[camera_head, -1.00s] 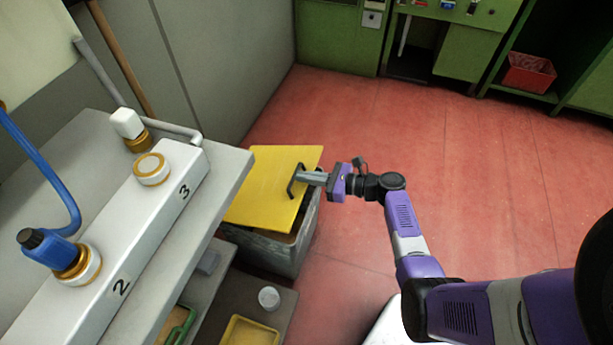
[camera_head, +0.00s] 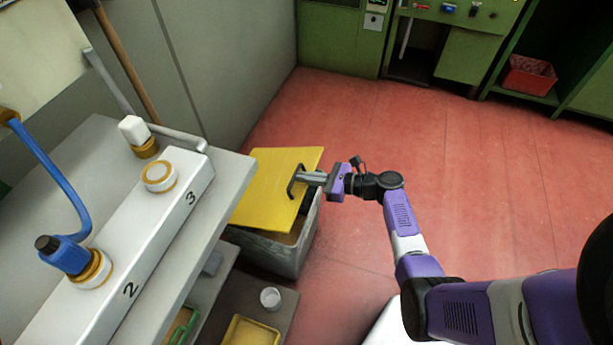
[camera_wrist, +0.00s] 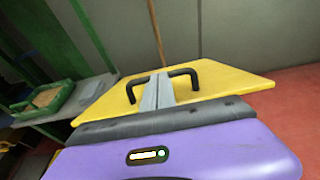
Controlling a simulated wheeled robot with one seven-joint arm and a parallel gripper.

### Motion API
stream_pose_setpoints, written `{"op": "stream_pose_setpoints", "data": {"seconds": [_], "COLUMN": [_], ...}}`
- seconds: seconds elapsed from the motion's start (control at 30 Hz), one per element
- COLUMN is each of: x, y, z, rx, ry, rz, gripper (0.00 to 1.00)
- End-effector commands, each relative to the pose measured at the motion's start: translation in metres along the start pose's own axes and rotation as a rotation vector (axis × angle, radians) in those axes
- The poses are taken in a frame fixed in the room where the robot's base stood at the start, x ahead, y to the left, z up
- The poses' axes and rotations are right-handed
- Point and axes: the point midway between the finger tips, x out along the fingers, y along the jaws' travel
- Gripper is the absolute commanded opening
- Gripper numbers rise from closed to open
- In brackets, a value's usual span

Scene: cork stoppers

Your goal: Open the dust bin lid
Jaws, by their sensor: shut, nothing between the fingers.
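The dust bin (camera_head: 275,252) is a grey box on the red floor beside the bench. Its yellow lid (camera_head: 262,190) sits tilted over the top, with a gap showing the bin's inside along the near right side. The lid has a black bar handle (camera_head: 291,188), which also shows in the wrist view (camera_wrist: 184,72). My gripper (camera_head: 301,178) is shut and empty, its fingers at the handle. In the wrist view the gripper (camera_wrist: 158,78) crosses the middle of the handle bar; whether the fingertips are hooked under it I cannot tell.
A grey bench (camera_head: 225,188) with a numbered white block (camera_head: 150,235) stands close at the left. A lower shelf holds a white cup (camera_head: 270,298) and a yellow tray (camera_head: 250,332). A grey wall (camera_head: 225,60) is behind the bin. Red floor (camera_head: 450,170) is clear to the right.

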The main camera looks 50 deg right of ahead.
Motion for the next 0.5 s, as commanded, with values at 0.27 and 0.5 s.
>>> {"op": "stream_pose_setpoints", "data": {"seconds": [0.27,0.5], "x": [0.007,0.018], "y": [0.003,0.004], "z": [0.027,0.058], "rx": [-0.005,-0.007], "ry": [0.063,0.162], "rz": [0.008,0.008], "gripper": [0.0,0.0]}}
